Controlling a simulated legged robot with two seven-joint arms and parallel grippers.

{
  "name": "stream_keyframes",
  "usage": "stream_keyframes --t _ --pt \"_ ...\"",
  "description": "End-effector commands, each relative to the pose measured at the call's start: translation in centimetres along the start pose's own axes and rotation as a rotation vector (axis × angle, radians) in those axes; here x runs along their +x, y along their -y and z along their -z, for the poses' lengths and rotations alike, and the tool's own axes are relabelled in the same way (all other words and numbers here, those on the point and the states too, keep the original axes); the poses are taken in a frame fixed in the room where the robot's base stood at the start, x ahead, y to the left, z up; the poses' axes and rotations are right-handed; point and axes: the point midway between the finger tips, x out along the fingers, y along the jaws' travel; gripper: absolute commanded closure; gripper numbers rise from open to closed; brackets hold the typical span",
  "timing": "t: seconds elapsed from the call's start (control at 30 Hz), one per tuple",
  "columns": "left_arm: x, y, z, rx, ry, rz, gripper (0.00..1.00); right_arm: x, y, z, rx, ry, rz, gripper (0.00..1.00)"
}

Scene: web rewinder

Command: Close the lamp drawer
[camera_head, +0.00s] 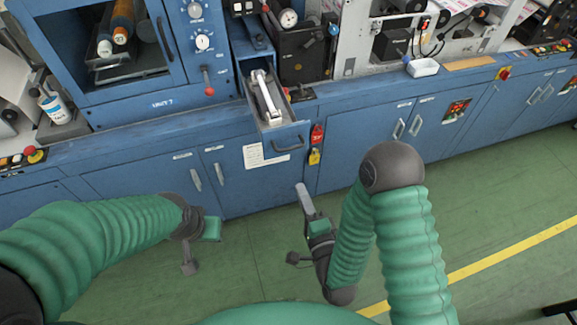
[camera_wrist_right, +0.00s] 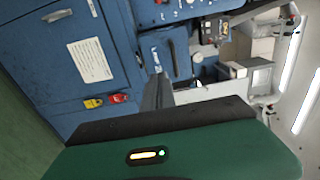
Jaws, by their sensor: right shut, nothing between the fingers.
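The lamp drawer (camera_head: 272,126) stands pulled out of the blue machine in the head view, with a pale lamp tube (camera_head: 266,96) inside and a dark handle (camera_head: 288,145) on its front. In the right wrist view the blue drawer front (camera_wrist_right: 176,50) shows beyond the fingers. My right gripper (camera_head: 302,188) is shut and empty, below and in front of the drawer, apart from it and pointing up toward it. Its dark fingers show in the wrist view (camera_wrist_right: 158,92). My left gripper (camera_head: 198,250) hangs low at the left, away from the drawer; its jaw opening is unclear.
A red padlock tag (camera_head: 318,133) and a yellow one (camera_head: 314,156) hang right of the drawer. A white label sheet (camera_head: 262,155) is on the cabinet below it. A red-knobbed lever (camera_head: 209,85) stands to the left. The green floor before the cabinets is clear.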

Motion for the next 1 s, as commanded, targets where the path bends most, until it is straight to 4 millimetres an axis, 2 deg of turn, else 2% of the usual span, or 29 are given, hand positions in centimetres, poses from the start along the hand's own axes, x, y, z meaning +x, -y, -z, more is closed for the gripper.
stream_keyframes --t 0.1,0.17,0.43,0.47,0.5,0.7,0.83,1.0 --pt "1.8 0.0 -0.4 0.0 0.0 0.0 1.0 1.9 -0.1 0.2 0.001 0.002 0.016 1.0" --pt "3.8 0.0 -0.9 0.0 0.0 0.0 1.0 2.4 -0.8 0.5 0.004 -0.003 0.014 1.0" --pt "9.7 0.0 -2.3 0.0 0.001 0.0 1.0 4.0 -0.8 0.7 0.004 -0.004 0.013 1.0" --pt "8.3 0.0 -2.0 0.001 0.002 0.0 1.0 4.8 0.2 0.6 0.004 -0.005 0.009 1.0" --pt "7.8 0.0 -1.9 0.001 0.002 0.0 1.0 5.8 0.4 0.6 0.004 -0.005 0.007 1.0" --pt "7.4 0.0 -1.8 0.0 0.0 0.0 1.0 10.1 0.4 0.4 0.002 -0.004 0.006 1.0" --pt "7.3 0.0 -1.7 0.0 0.001 0.0 1.0 11.9 0.3 0.5 0.003 -0.003 0.005 1.0" --pt "7.2 0.0 -1.7 0.0 0.001 0.0 1.0 12.9 0.3 0.6 0.004 -0.004 0.005 1.0"
